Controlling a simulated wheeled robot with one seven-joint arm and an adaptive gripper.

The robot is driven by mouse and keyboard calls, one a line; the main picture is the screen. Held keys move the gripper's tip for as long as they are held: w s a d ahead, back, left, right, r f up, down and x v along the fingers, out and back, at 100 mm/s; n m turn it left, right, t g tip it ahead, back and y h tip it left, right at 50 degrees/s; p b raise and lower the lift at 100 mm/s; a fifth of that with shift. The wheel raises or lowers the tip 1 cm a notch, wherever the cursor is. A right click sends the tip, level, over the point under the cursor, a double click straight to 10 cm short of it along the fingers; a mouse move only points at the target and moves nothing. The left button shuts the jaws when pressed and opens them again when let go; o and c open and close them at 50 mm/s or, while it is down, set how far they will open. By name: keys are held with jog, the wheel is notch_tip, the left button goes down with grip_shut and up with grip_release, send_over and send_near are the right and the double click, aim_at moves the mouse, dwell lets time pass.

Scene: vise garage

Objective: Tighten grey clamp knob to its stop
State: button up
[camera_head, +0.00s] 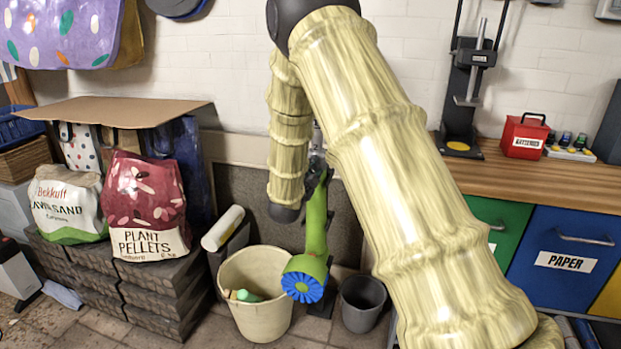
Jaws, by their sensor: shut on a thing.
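The grey clamp knob cannot be made out in this view. My arm, in a pale yellow streaked sleeve, rises from the lower right to a dark joint at the top. From there it bends down to a dark rounded joint left of the middle. My gripper cannot be picked out; it seems hidden behind my arm, so its hold on anything is not visible. A small grey and dark piece shows in the gap between the two arm sections, but what it is cannot be told.
A green tool with a blue ridged disc (303,287) stands between a cream bucket (258,325) and a dark bucket (362,314). Bags (146,205) stand at left. At right, a wooden bench (545,178) with a red box (525,136) is above bins (565,250).

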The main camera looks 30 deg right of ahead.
jog(key=m+b, duration=0.1)
jog(key=m, duration=0.1)
jog(key=m+b, duration=0.1)
jog(key=b, duration=0.1)
jog(key=m+b, duration=0.2)
jog(key=shift+f+m, duration=0.3)
jog(key=m+b, duration=0.3)
jog(key=b, duration=0.1)
jog(key=shift+r+m, duration=0.25)
jog(key=shift+m, duration=0.15)
jog(key=o, duration=1)
jog(key=shift+r, duration=0.1)
jog(key=shift+s, duration=0.1)
jog(key=v, duration=1.2)
